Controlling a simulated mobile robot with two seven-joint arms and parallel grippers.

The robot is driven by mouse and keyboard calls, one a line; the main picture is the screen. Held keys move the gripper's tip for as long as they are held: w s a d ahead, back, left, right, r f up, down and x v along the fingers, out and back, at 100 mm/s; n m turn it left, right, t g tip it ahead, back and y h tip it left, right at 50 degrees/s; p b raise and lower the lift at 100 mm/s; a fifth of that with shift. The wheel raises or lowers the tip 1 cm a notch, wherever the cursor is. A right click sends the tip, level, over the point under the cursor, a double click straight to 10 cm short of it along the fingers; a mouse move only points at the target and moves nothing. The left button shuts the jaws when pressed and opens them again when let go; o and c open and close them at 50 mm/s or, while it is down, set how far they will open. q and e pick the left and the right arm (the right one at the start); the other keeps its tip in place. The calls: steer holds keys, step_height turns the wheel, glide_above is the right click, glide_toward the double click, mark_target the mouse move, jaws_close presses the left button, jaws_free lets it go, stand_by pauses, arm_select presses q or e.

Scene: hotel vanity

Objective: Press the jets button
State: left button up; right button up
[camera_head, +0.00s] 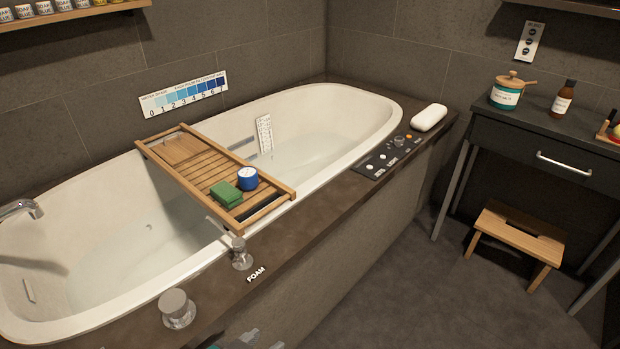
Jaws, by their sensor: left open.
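The dark control panel (377,172) lies on the bathtub's dark rim, right of centre. It carries small white lettering that looks like JETS and LIGHT. A small round white button (369,167) sits by the JETS lettering, and another white button (383,156) sits farther along. A round knob (398,141) and a small orange light (409,136) are at the far end. My left gripper (248,340) shows only in part at the bottom edge, well short of the panel and touching nothing I can see. Its fingertips are hard to make out. My right gripper is out of view.
A wooden bath tray (172,172) spans the bathtub (110,308), holding a green block (226,194) and a blue tin (248,178). A FOAM dispenser (241,254) and a round knob (178,308) stand on the near rim. A white pillow (429,117) lies beyond the panel. A stool (518,234) stands right.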

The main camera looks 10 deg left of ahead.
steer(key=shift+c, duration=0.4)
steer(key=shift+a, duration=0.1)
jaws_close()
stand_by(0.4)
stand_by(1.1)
